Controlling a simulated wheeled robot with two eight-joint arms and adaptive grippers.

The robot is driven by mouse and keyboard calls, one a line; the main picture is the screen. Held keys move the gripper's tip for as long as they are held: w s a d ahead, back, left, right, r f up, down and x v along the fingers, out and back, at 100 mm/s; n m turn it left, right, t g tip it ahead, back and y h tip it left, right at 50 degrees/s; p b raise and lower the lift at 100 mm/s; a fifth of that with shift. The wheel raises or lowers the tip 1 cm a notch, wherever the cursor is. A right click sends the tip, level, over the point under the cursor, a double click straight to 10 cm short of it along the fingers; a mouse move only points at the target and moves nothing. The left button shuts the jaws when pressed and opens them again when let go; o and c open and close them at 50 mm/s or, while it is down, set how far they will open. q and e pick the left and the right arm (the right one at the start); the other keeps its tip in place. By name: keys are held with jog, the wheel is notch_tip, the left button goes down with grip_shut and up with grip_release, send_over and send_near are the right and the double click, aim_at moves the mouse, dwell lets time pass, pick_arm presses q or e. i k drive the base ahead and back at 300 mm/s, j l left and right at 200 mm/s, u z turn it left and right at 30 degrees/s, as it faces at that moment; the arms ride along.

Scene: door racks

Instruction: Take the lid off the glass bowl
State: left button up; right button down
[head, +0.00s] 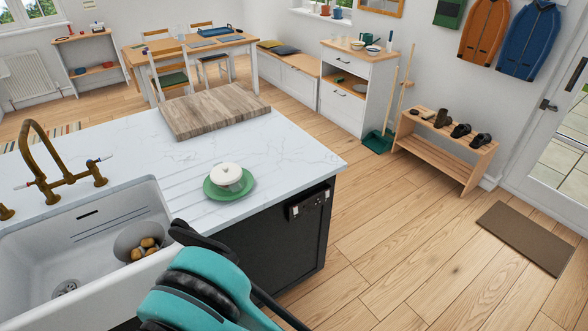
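The small glass bowl (237,186) stands upright on a green plate (212,192), near the counter's front right corner. A whitish lid (226,173) with a small knob sits on top of the bowl. One of my arms, teal and black, rises from the bottom edge left of centre, in front of the counter. It seems to be my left arm. Dark parts at its upper end (197,238) may belong to the gripper, but I cannot make out fingertips or their opening. They appear below the plate in the picture, apart from the bowl. My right gripper is not in view.
A wooden board (213,110) lies behind the bowl on the white counter (285,155). A sink (60,235) with a brass tap (55,165) is at left; it holds a grey bowl (138,236) with brownish items. The counter around the plate is clear.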

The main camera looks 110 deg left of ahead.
aim_at(225, 174)
jog(key=u, duration=4.2)
